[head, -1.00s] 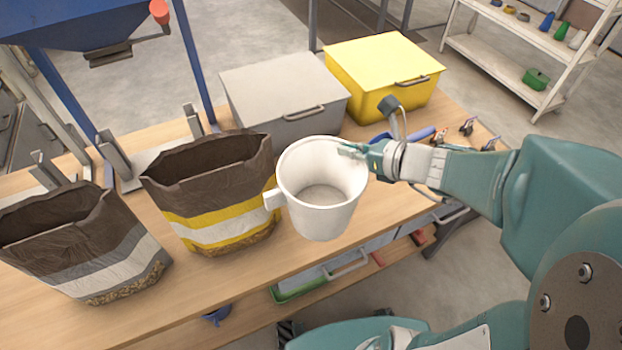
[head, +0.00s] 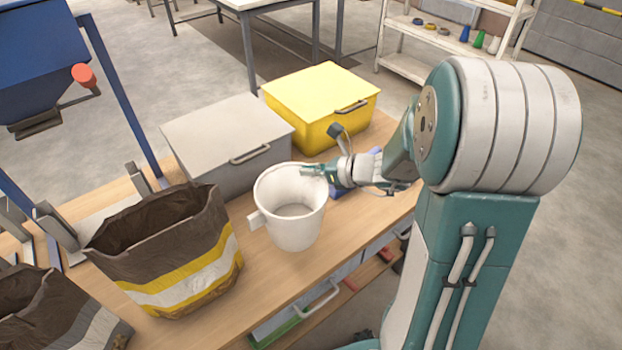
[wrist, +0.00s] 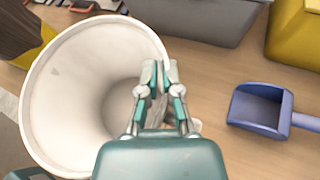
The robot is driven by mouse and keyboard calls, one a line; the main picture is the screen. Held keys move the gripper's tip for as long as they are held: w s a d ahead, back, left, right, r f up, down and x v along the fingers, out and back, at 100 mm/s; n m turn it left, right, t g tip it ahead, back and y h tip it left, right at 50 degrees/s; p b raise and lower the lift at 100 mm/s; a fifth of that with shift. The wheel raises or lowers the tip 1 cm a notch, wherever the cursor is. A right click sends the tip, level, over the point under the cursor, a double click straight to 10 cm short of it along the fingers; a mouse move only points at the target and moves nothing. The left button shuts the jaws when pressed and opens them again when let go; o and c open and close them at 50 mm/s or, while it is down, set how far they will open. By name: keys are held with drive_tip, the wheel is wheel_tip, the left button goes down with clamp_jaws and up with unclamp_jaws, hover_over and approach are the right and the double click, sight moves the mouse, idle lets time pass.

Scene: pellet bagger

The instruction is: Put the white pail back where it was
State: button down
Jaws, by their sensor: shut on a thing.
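The white pail (head: 297,232) is upright and looks empty, with a small block-like handle on its left side in the head view. It is over the wooden bench in front of the grey box; I cannot tell whether its base touches the bench. My gripper (head: 308,171) is shut on the pail's right rim. In the wrist view my gripper (wrist: 159,76) pinches the rim of the pail (wrist: 62,92), whose wide mouth fills the left side.
A brown bag with a yellow band (head: 190,278) stands left of the pail, another bag (head: 75,310) beyond it. A grey lidded box (head: 225,135) and a yellow box (head: 318,92) stand behind. A blue scoop (wrist: 258,109) lies on the bench right of the pail.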

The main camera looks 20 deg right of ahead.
drive_tip(key=shift+w+d+f, duration=0.25)
drive_tip(key=shift+w+f, duration=0.1)
drive_tip(key=shift+f, duration=0.65)
drive_tip(key=shift+w+d+f, duration=0.2)
drive_tip(key=shift+w+f, duration=0.15)
drive_tip(key=shift+f, duration=0.65)
drive_tip(key=shift+w+d+f, duration=0.25)
drive_tip(key=shift+w+f, duration=0.1)
drive_tip(key=shift+f, duration=0.8)
drive_tip(key=c, duration=0.8)
unclamp_jaws()
